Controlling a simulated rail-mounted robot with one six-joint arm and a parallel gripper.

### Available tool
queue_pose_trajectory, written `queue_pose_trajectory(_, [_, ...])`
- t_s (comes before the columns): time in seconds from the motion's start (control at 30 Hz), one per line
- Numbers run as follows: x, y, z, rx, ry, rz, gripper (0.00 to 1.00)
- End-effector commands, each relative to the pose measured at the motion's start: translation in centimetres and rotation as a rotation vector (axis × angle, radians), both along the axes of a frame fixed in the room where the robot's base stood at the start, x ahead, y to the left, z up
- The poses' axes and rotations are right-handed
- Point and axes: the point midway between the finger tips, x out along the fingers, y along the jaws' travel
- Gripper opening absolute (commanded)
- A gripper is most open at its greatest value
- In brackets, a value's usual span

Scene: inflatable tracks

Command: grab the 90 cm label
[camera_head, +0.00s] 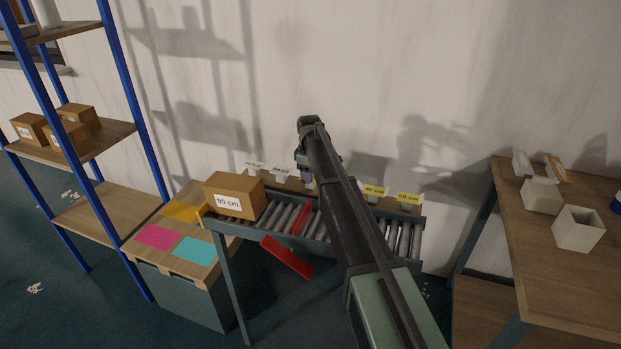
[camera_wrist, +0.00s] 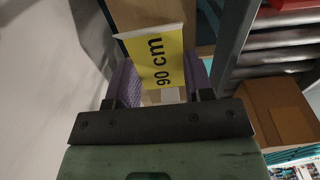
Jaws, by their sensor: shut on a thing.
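The yellow 90 cm label (camera_wrist: 165,62) is between the purple fingers of my gripper (camera_wrist: 161,82) in the wrist view, its print turned sideways. My gripper is shut on it. In the head view my gripper (camera_head: 306,173) is at the back edge of the roller conveyor, largely hidden by my arm, and the held label cannot be made out there. Other labels stand along that edge: two pale ones (camera_head: 253,168) to the left and two yellow ones (camera_head: 374,190) to the right.
A cardboard box marked 90 cm (camera_head: 232,196) sits at the left of the roller conveyor (camera_head: 405,238). A red bar (camera_head: 287,257) juts from its front. A blue-post shelf (camera_head: 98,142) stands left, and a wooden table (camera_head: 560,285) stands right.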

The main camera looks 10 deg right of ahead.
Motion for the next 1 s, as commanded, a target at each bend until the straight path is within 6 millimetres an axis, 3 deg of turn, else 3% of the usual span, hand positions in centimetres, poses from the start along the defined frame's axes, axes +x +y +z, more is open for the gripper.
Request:
queue_pose_trajectory(0.27, [0.0, 0.0, 0.4, 0.0, 0.0, 0.0, 0.26])
queue_pose_trajectory(0.47, [0.0, 0.0, 2.7, 0.0, 0.0, 0.0, 0.26])
queue_pose_trajectory(0.57, [0.0, 0.0, 5.2, 0.0, 0.0, 0.0, 0.26])
queue_pose_trajectory(0.9, [0.0, 0.0, 17.3, 0.0, 0.0, 0.0, 0.26])
queue_pose_trajectory(1.0, [0.0, 0.0, 19.5, 0.0, 0.0, 0.0, 0.26])
